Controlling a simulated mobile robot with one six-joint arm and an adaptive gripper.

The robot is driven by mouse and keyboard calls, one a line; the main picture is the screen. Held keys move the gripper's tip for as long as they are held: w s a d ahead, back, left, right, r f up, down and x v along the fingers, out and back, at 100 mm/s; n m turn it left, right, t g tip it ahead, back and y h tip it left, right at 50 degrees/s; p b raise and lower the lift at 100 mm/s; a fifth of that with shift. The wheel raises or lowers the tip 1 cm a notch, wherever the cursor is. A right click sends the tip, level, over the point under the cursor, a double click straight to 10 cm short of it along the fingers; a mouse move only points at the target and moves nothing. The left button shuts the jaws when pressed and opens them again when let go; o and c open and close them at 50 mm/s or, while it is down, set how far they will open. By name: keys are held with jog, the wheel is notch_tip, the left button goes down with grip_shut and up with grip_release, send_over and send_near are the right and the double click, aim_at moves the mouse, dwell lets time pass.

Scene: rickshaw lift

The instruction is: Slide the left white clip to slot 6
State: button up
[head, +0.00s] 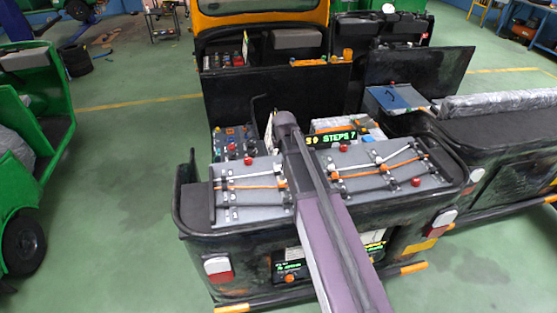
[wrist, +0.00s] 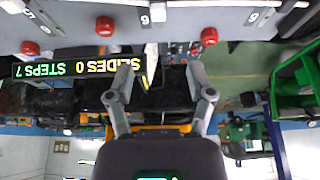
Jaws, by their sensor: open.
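In the head view, the left grey panel (head: 228,170) on the black rickshaw's rear carries pale and orange rods held by small dark clamps, with a red knob (head: 248,161) at its back. I cannot single out the left white clip for sure. My arm's purple link covers the gap between the left and right panels, and my gripper is not clear there. In the wrist view, which is upside down, my gripper (wrist: 160,68) is open, its two grey fingers apart. A white strip (wrist: 151,55) shows between the fingers.
The right grey panel (head: 385,178) carries similar rods and red knobs. A display (head: 333,138) reads STEPS 7; the wrist view shows SLIDES 0. Behind are a control box (head: 236,145) and dark upright panels (head: 270,98). A green vehicle (head: 35,130) stands left, with open floor between.

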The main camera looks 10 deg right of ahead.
aim_at(277, 166)
jog(key=shift+s, duration=0.1)
jog(key=shift+d, duration=0.1)
jog(key=b+x, duration=1.2)
jog(key=x, duration=0.2)
jog(key=shift+r+b, duration=0.1)
jog(key=shift+b, duration=0.3)
dwell(0.5)
grip_shut()
dwell(0.4)
